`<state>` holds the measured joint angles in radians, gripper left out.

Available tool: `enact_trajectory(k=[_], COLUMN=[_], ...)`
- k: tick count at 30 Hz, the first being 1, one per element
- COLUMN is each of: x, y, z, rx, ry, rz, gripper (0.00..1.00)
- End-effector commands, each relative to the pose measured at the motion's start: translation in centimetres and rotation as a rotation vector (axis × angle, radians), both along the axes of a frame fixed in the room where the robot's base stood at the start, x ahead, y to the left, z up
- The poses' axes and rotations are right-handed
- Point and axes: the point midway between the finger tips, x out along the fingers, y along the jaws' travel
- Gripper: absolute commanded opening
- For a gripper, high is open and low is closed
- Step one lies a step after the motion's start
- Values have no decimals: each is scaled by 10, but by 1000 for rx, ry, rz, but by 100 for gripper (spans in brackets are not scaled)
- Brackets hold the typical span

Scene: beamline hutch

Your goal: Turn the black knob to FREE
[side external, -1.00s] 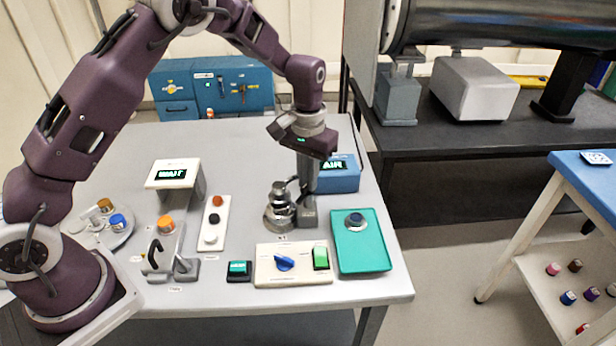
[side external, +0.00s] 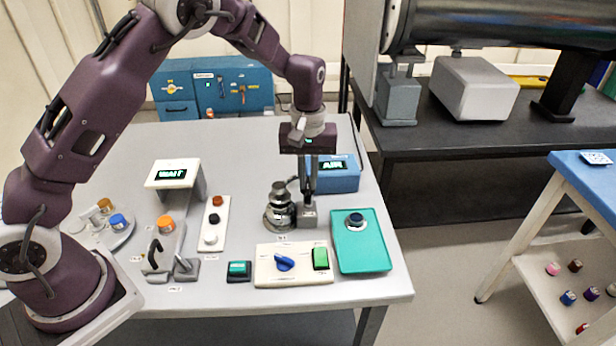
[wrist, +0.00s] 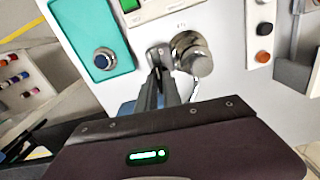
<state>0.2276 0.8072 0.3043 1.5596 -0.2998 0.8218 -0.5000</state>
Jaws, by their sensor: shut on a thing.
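My gripper (side external: 308,190) points straight down at a small grey block (side external: 307,217) beside a round metal stage (side external: 279,212). Its fingers are shut on the black knob at this block. The knob is hidden by the fingers, so its pointer and the FREE mark cannot be read. In the wrist view the fingers (wrist: 159,78) reach the grey block, close to the metal stage (wrist: 192,54).
A blue box (side external: 338,177) reading AIR stands just behind my gripper. A teal tray (side external: 378,262) with a dark blue button lies to the right. A white panel (side external: 265,274) with a blue knob is in front. A WAIT display (side external: 172,173) stands left.

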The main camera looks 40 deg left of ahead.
Motion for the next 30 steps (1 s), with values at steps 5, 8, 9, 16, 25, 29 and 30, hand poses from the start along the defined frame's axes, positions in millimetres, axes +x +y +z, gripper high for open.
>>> enact_trajectory(k=[5,8,9,16,25,29,30], x=[1,1,1,1,1,2,2], y=[0,0,0,0,0,0,0], z=[1,1,1,1,3,25,34], rx=[0,0,0,0,0,-1,-1], ry=[-4,-5,-5,-4,-3,-8,-8], rz=[6,6,6,5,4,5,4], gripper=[0,0,0,32,32,32,32])
